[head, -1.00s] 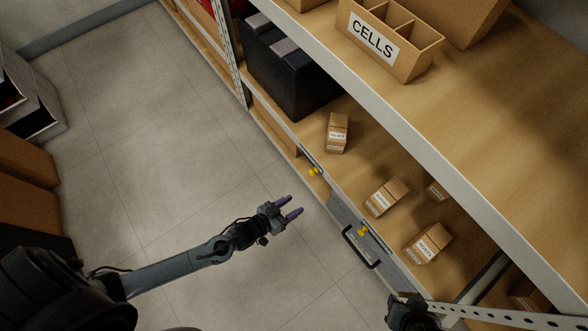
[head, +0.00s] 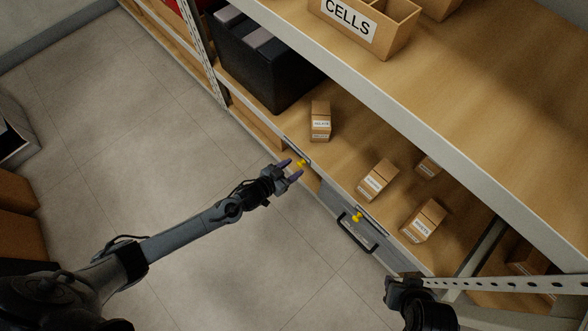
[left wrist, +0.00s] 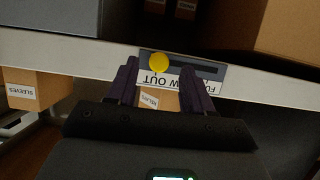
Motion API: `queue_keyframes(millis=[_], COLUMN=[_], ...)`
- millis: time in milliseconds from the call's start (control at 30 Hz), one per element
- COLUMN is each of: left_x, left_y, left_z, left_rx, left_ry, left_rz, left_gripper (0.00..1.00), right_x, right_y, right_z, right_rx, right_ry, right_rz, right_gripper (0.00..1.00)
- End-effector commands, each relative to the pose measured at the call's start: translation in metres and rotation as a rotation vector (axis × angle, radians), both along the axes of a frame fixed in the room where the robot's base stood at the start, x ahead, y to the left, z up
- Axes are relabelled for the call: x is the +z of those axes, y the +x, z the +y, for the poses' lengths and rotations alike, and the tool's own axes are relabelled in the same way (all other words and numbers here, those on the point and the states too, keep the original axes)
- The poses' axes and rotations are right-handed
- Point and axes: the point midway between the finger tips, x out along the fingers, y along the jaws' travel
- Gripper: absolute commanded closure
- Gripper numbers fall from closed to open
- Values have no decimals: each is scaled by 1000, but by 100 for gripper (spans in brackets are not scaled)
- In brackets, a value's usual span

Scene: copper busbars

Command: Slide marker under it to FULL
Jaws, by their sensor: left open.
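A yellow marker knob (head: 302,162) sits on a dark slotted strip at the shelf's front edge, below a small labelled carton (head: 320,123). In the left wrist view the knob (left wrist: 159,62) is at the left part of the slot, and the label strip (left wrist: 180,82) reads upside down, with OUT, LOW and a partly hidden FU. My left gripper (head: 291,170) is open at the strip, its purple fingers on either side of the knob. I cannot tell whether they touch it. A second yellow marker (head: 357,216) sits farther right along the edge.
Several other small cartons (head: 377,180) stand on the shelf. A grey drawer front with a black handle (head: 356,234) lies below the edge. The upper shelf holds a CELLS bin (head: 362,28).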

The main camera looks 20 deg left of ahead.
Motion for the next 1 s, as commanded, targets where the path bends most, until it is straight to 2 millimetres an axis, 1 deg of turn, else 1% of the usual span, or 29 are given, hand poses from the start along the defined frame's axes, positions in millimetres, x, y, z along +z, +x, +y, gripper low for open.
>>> queue_keyframes(millis=[33, 133, 267, 500, 533, 800, 867, 1000], left_x=[-5, -7, -7, -6, -6, -6, -6, -6], left_y=[5, 9, 13, 13, 13, 13, 13, 13], left_z=[-2, -4, -6, -6, -6, -6, -6, -6], left_rx=[0, 0, 0, 0, 0, 0, -1, -1], left_ry=[0, 1, 2, 1, 1, 0, 0, 0], left_rz=[-1, 1, 1, 2, 2, 1, 1, 1], left_gripper=[49, 49, 49, 49, 50, 92, 100, 100], right_x=[-6, -9, -10, -10, -9, -9, -9, -9], right_y=[0, 0, 0, 0, 0, 0, 0, 0], right_z=[0, 0, 0, 1, 1, 2, 2, 2], right_rx=[0, 0, -1, -4, -5, -7, -7, -7], right_ry=[0, 0, 0, 6, 7, 9, 9, 9], right_rz=[0, 0, 0, -1, -1, -2, -2, -2], right_gripper=[66, 66, 66, 66, 66, 66, 66, 66])
